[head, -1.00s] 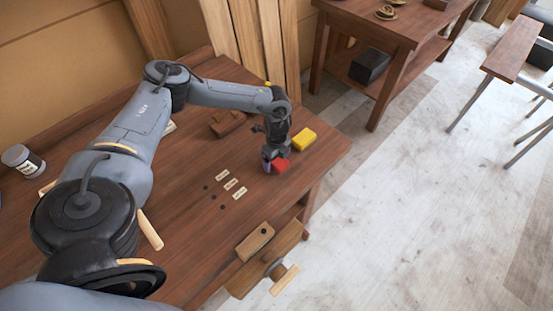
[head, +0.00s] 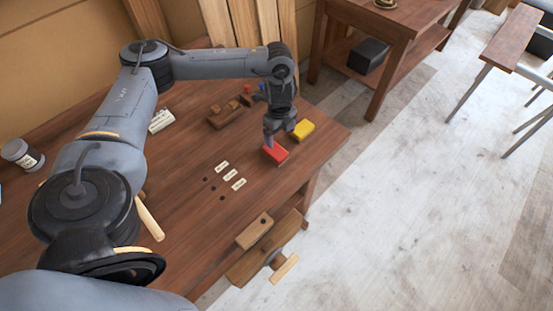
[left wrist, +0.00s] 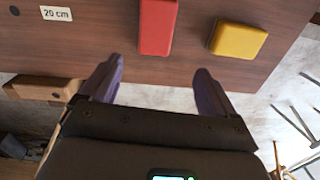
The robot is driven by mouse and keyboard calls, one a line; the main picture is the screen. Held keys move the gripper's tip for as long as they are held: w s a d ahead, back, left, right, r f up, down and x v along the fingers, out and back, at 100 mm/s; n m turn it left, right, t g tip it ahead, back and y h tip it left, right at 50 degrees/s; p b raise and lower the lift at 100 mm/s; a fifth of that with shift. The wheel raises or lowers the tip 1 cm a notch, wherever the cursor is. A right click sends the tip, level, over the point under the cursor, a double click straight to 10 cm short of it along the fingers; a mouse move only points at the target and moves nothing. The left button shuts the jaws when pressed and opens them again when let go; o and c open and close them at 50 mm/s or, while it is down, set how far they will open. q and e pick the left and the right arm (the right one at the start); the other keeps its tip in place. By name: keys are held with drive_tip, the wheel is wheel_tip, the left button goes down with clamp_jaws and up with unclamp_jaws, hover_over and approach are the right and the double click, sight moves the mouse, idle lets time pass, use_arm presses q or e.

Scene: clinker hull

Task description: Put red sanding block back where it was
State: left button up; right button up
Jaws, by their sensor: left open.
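The red sanding block (head: 276,153) lies flat on the brown workbench, left of and nearer than a yellow block (head: 303,130). In the left wrist view the red block (left wrist: 158,27) and the yellow block (left wrist: 240,41) are side by side with a gap between them. My left gripper (head: 270,139) is at the red block's far side in the head view. In the left wrist view its purple fingers (left wrist: 156,78) are spread and empty, with the red block past the fingertips. My right gripper is out of view.
Several small labels (head: 231,175) and dark holes mark the bench; one label (left wrist: 56,13) reads 20 cm. A wooden plane (head: 228,113) stands behind. A wooden vise (head: 262,247) juts from the front edge. A jar (head: 22,155) stands far left.

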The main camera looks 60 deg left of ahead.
use_arm(q)
drive_tip(key=w+d+f+m+t+h, duration=0.1)
drive_tip(key=w+d+f+m+t, duration=0.15)
drive_tip(key=d, duration=0.85)
drive_tip(key=w+d+f+m+t+h, duration=0.1)
drive_tip(key=d+f, duration=0.3)
drive_tip(key=d, duration=0.8)
drive_tip(key=s+d+r+n+t+h, duration=0.2)
drive_tip(key=d, duration=0.7)
drive_tip(key=s+d+r+n+t+h, duration=0.1)
drive_tip(key=d+r, duration=0.1)
drive_tip(key=d, duration=0.6)
drive_tip(key=s+a+f+n+g+y, duration=0.2)
drive_tip(key=s+a+n+g+y, duration=0.1)
drive_tip(key=s+a+n, duration=1.1)
drive_tip(key=shift+s+y, duration=0.9)
drive_tip(key=shift+s, duration=0.2)
drive_tip(key=shift+r, duration=0.15)
